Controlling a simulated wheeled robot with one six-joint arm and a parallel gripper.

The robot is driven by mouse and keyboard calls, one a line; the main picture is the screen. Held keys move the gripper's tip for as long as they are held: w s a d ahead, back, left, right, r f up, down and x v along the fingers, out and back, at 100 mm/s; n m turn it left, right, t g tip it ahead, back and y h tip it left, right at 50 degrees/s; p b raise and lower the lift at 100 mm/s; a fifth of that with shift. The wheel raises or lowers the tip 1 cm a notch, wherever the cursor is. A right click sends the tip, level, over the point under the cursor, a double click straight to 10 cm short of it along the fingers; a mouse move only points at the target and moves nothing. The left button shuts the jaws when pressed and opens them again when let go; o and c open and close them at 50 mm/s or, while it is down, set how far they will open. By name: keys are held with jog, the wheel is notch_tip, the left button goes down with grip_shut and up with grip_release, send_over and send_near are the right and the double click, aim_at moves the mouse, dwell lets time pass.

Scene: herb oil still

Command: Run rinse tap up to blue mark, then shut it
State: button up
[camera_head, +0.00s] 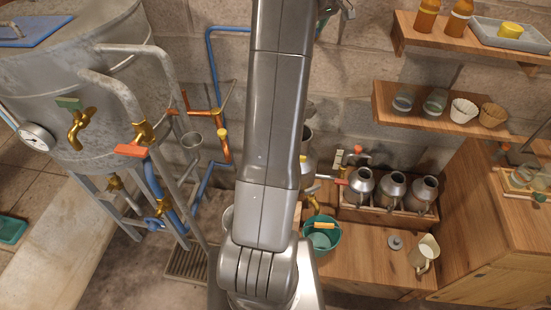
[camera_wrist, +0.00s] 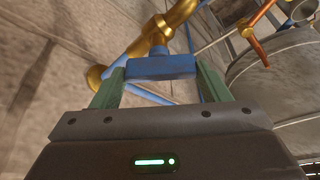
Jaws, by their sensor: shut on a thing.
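In the wrist view my gripper (camera_wrist: 160,72) is shut on a blue bar-shaped handle (camera_wrist: 160,67), its green fingers at either end. The handle sits on a brass tap (camera_wrist: 166,28) with a curved brass pipe. In the head view my arm crosses the middle and hides my gripper and this handle. A teal bucket (camera_head: 333,246) with an orange grip stands beside my arm on the wooden bench; pale contents show inside. I cannot make out a blue mark in either view, nor whether water runs.
A metal tank (camera_head: 80,50) with brass taps and a gauge (camera_head: 36,136) stands at left. Copper pipework (camera_head: 200,111) is on the wall. Shelves (camera_head: 440,112) hold cups and bottles.

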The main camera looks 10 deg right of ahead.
jog(key=m+h, duration=0.1)
jog(key=m, duration=0.2)
jog(key=shift+m+t+b, duration=0.3)
jog(key=shift+a, duration=0.1)
jog(key=shift+m+h, duration=0.4)
jog(key=shift+m, duration=0.1)
jog(key=shift+m+h, duration=0.5)
jog(key=shift+m, duration=0.8)
jog(key=shift+a, duration=0.1)
jog(key=shift+m+h, duration=0.6)
jog(key=shift+m, duration=1.1)
jog(key=o, duration=1.1)
jog(key=shift+c, duration=0.2)
